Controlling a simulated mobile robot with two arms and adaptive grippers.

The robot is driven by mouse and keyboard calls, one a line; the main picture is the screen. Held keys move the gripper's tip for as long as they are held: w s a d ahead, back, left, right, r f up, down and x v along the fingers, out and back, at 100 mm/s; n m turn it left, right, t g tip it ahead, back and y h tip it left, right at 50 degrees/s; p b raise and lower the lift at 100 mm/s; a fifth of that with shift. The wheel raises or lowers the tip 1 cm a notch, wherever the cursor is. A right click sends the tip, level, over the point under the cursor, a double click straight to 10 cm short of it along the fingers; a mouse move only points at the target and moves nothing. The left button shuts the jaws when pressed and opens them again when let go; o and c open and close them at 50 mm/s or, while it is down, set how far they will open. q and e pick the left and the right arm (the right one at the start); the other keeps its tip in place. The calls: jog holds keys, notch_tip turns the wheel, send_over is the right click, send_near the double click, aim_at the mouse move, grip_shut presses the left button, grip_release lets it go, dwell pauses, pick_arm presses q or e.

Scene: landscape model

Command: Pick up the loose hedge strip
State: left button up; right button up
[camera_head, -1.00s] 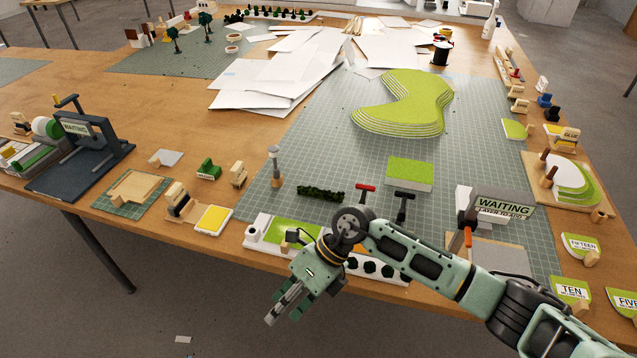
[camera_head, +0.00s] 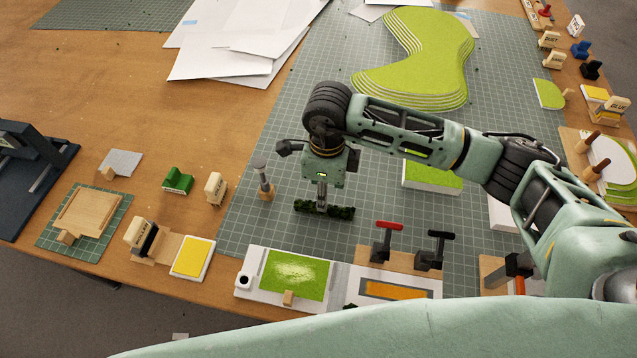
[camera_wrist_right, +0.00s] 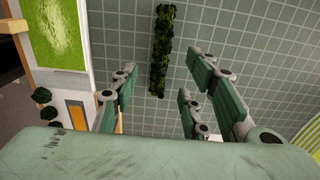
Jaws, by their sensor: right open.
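The loose hedge strip (camera_head: 324,210) is a dark green, bushy bar lying on the gridded cutting mat (camera_head: 290,140). In the right wrist view the hedge strip (camera_wrist_right: 162,50) runs lengthwise ahead of the fingers. My right gripper (camera_head: 322,200) hangs pointing down over the middle of the strip in the head view and hides part of it. In the right wrist view my right gripper (camera_wrist_right: 155,85) is open, its fingers apart and nothing between their pads. I cannot tell the exact height above the strip. My left gripper is not in view.
A tray with a green panel (camera_head: 295,275) lies in front. A stepped green hill (camera_head: 415,65) stands behind.

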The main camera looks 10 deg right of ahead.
jog(key=f, duration=0.1)
jog(key=f+p, duration=0.1)
jog(key=f, duration=0.1)
jog(key=shift+s, duration=0.25)
notch_tip(320, 180, down, 3)
jog(key=shift+w+r+p, duration=0.1)
jog(key=shift+w+p, duration=0.05)
jog(key=shift+p, duration=0.5)
jog(key=shift+w+f, duration=0.15)
jog(key=shift+f, duration=0.7)
jog(key=c, duration=0.6)
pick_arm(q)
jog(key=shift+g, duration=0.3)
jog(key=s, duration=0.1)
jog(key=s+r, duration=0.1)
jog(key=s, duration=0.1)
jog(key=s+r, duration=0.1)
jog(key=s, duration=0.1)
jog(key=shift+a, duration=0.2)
pick_arm(e)
jog(key=shift+c, duration=1.2)
